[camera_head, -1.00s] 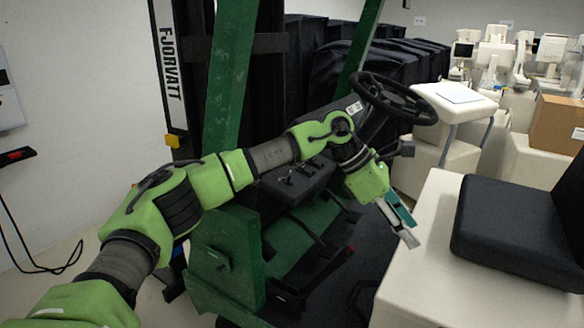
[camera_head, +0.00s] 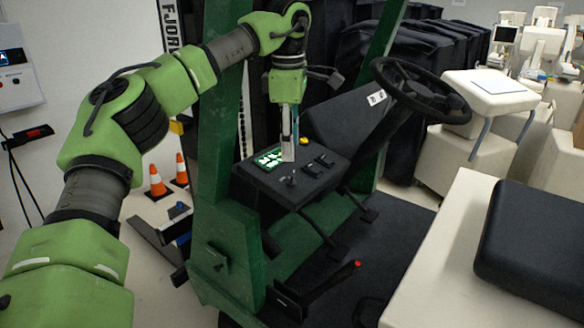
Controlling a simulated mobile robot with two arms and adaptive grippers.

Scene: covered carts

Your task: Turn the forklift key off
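The green forklift (camera_head: 222,165) stands ahead of me with its dark control panel (camera_head: 265,178) below the steering wheel (camera_head: 420,90). The panel has a lit green display (camera_head: 269,158), a yellow button (camera_head: 304,141) and black levers (camera_head: 322,161). A small knob or key-like part (camera_head: 291,181) sits near the panel's front; I cannot tell for sure that it is the key. My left gripper (camera_head: 289,152) points down over the panel, beside the display, and hides part of it. Its fingers are seen nearly edge-on, so their opening is unclear. My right gripper is not in view.
A cream cart or seat base (camera_head: 440,250) with a black seat (camera_head: 535,245) is at the right. A pedal lever with a red tip (camera_head: 356,264) is low in front. Orange cones (camera_head: 157,180) stand on the left. A wall box (camera_head: 18,80) hangs at far left.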

